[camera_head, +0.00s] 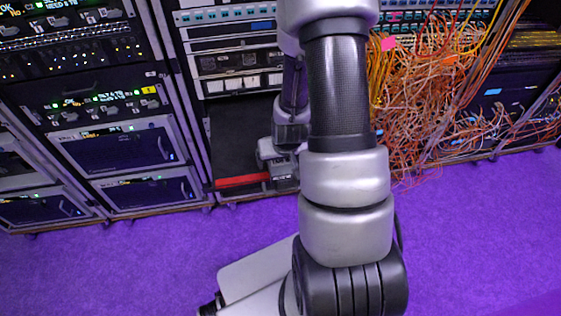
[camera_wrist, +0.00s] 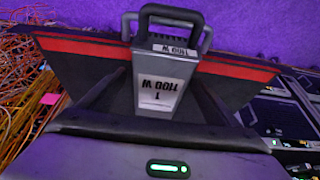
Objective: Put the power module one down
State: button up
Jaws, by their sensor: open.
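The power module one (camera_wrist: 160,88) is a grey block with a white label reading 1100 W and 1, upside down in the wrist view, and a dark handle at its far end. It rests on a black shelf (camera_wrist: 75,62) with a red front edge, its handle end at that edge. My gripper (camera_wrist: 168,38) is open, with dark fingers reaching along both sides of the module. I cannot tell whether they touch it. In the head view my gripper (camera_head: 278,152) is low in the middle rack at the shelf, and my arm hides much of the module.
The black shelf (camera_head: 235,138) is bare left of my gripper in the head view. Tangled orange cables (camera_head: 420,100) hang close on the right. Racks with lit equipment (camera_head: 115,145) stand on the left. Purple floor (camera_head: 130,260) lies clear in front.

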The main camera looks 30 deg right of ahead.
jog(key=shift+w+f, duration=0.2)
jog(key=shift+f, duration=0.2)
